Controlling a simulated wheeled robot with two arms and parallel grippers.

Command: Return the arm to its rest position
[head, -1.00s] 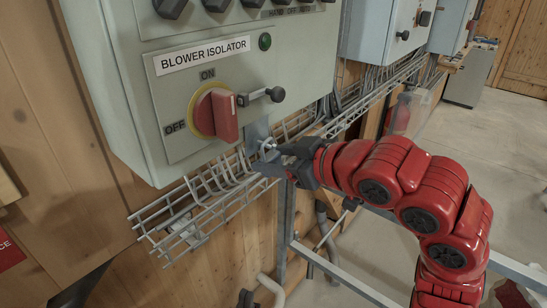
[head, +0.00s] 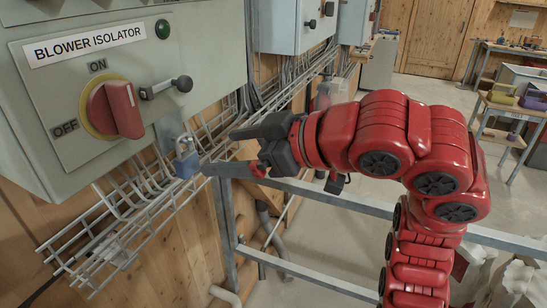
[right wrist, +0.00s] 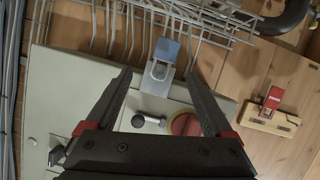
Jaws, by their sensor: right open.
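My right gripper (head: 220,151) is open and empty, just right of a blue padlock (head: 186,160) and apart from it. The padlock hangs at a grey metal tab (head: 170,129) below the blower isolator panel. In the right wrist view the padlock (right wrist: 167,50) lies beyond the gap between the open fingers (right wrist: 160,78). My right arm (head: 390,135) is bent, reaching in from the right. The isolator's red handle (head: 124,110) sits on a yellow ring beside the ON and OFF labels. My left gripper is not in view.
A wire cable tray (head: 110,235) runs below the grey cabinet (head: 215,55), close to my right gripper. A grey metal rail (head: 330,195) crosses below my right arm. Open concrete floor (head: 425,100) lies behind, with a workbench (head: 510,110) at the far right.

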